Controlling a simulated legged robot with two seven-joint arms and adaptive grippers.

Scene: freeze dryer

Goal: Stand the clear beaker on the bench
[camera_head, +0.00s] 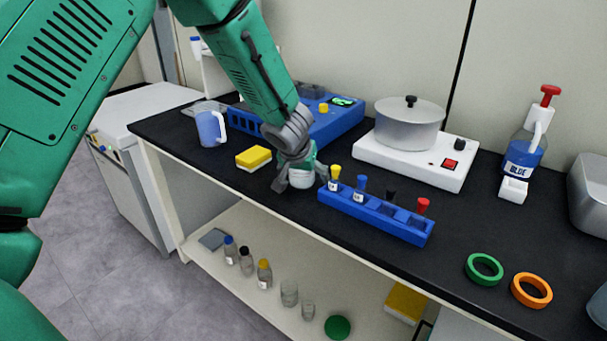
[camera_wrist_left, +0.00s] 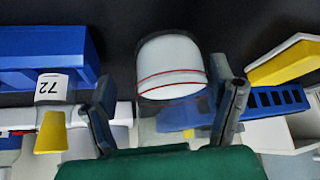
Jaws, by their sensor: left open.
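A clear beaker with a white part and thin red lines (camera_wrist_left: 172,68) is between the fingers of my left gripper (camera_wrist_left: 170,100) in the wrist view. In the head view the beaker (camera_head: 302,178) is at the black bench top, partly hidden by my left gripper (camera_head: 300,183). The gripper points down with its fingers apart on either side of the beaker. I cannot tell exactly how far the beaker is tilted. The bench (camera_head: 390,270) has a black top. My right gripper is not in view.
A blue rack (camera_head: 375,215) with several coloured-top vials stands close right of the gripper. A white hotplate (camera_head: 415,160) with a pot is behind right. Bottles and glassware stand on the lower shelf.

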